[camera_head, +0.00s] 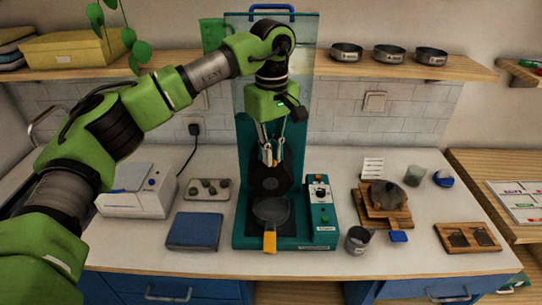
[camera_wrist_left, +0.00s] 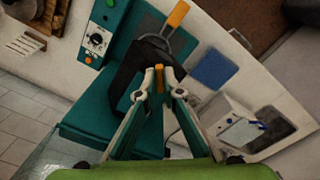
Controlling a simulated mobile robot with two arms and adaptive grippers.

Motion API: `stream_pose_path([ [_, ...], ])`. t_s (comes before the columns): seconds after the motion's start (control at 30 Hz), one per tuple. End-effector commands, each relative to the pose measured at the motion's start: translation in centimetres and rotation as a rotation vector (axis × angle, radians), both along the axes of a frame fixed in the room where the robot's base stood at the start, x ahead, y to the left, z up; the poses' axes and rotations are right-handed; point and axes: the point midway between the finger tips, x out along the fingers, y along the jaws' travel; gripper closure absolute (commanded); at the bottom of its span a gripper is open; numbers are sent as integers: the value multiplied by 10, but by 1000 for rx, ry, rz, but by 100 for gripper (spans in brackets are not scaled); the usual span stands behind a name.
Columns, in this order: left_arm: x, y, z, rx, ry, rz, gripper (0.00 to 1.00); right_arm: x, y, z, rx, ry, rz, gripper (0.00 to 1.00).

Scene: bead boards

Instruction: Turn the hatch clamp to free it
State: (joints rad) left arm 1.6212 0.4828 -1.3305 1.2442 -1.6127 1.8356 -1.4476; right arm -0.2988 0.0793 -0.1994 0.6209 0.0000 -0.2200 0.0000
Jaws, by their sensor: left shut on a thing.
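A teal machine (camera_head: 243,225) stands on the counter with a black hatch (camera_head: 270,182) on its front. It also shows in the left wrist view (camera_wrist_left: 85,130). My left gripper (camera_head: 267,158) comes down from above at the top of the hatch. In the left wrist view its fingers (camera_wrist_left: 159,88) are shut on a small orange piece, which looks like the hatch clamp (camera_wrist_left: 159,72). The fingers mostly hide the clamp in the head view. A round grey pan (camera_head: 271,210) with an orange handle (camera_head: 270,242) sits below the hatch. My right gripper is not in view.
A control panel with a dial (camera_head: 320,192) is right of the hatch. A blue pad (camera_head: 194,231), a bead tray (camera_head: 209,189) and a white device (camera_head: 140,196) lie left. Wooden boards (camera_head: 383,207) and a metal cup (camera_head: 358,240) stand right. A shelf (camera_head: 420,69) runs above.

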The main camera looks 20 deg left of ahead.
Motion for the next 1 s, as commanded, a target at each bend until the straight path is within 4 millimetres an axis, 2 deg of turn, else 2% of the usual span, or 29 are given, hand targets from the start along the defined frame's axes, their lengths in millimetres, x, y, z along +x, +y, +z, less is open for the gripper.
stream_pose_path([
  [0.6, 3, -1, 1, -2, -3, 580, 100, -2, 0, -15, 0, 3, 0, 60],
  [1.0, 4, -1, 1, -1, -3, 847, 100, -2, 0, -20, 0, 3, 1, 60],
])
